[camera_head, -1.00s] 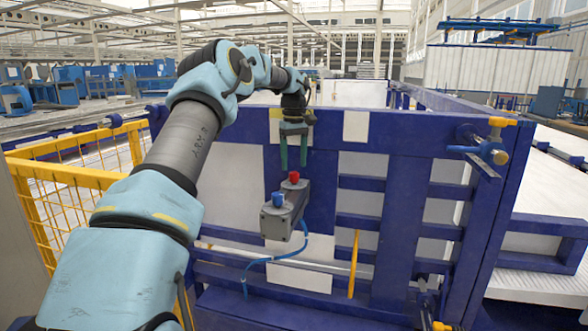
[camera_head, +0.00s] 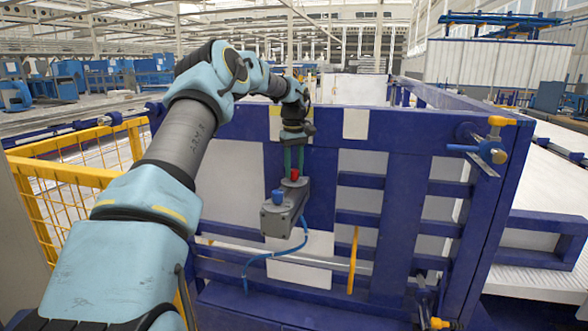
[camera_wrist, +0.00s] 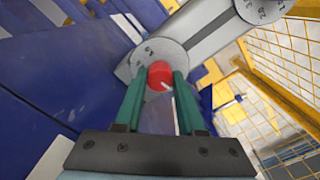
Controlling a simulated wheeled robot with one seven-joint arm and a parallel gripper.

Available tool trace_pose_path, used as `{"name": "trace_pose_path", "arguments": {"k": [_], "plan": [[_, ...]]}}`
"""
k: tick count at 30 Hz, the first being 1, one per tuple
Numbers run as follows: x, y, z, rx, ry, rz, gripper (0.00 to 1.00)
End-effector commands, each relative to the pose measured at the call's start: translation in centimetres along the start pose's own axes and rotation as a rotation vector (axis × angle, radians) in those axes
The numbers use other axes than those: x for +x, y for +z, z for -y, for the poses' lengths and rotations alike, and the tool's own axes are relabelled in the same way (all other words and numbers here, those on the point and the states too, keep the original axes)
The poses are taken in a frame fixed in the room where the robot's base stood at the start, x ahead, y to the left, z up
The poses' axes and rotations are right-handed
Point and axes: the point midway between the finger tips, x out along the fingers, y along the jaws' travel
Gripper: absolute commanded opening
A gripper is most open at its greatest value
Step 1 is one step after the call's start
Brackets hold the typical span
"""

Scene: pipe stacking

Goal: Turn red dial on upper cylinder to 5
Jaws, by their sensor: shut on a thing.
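The grey cylinder box (camera_head: 284,210) is mounted on the front of the blue frame. A red dial (camera_head: 295,174) and a blue dial (camera_head: 278,197) stand on its top. My gripper (camera_head: 294,168) reaches down from above onto the red dial. In the wrist view the red dial (camera_wrist: 160,75) sits between the green fingertips (camera_wrist: 160,73), and the gripper is shut on it. A white pointer mark shows on the dial's lower right side. The numbered plate (camera_wrist: 158,56) around it is partly hidden by the fingers; a 5 seems to show at its upper left.
A second numbered plate (camera_wrist: 262,8) shows at the top right of the wrist view. A blue hose (camera_head: 275,254) hangs from the box. A yellow mesh fence (camera_head: 80,180) stands at left. Blue frame beams (camera_head: 400,190) lie close to the right of the box.

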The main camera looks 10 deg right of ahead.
Motion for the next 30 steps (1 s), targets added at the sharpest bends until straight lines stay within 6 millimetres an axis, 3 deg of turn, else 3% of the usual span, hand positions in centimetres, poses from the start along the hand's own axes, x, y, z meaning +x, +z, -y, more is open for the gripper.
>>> {"name": "trace_pose_path", "arguments": {"k": [7, 20, 30], "plan": [[-0.02, -0.01, -0.01, 0.0, 0.0, 0.0, 0.0], [-0.04, -0.03, 0.01, 0.035, -0.001, -0.001, 0.0], [-0.05, -0.02, -0.02, 0.253, -0.001, -0.002, 0.0]]}}
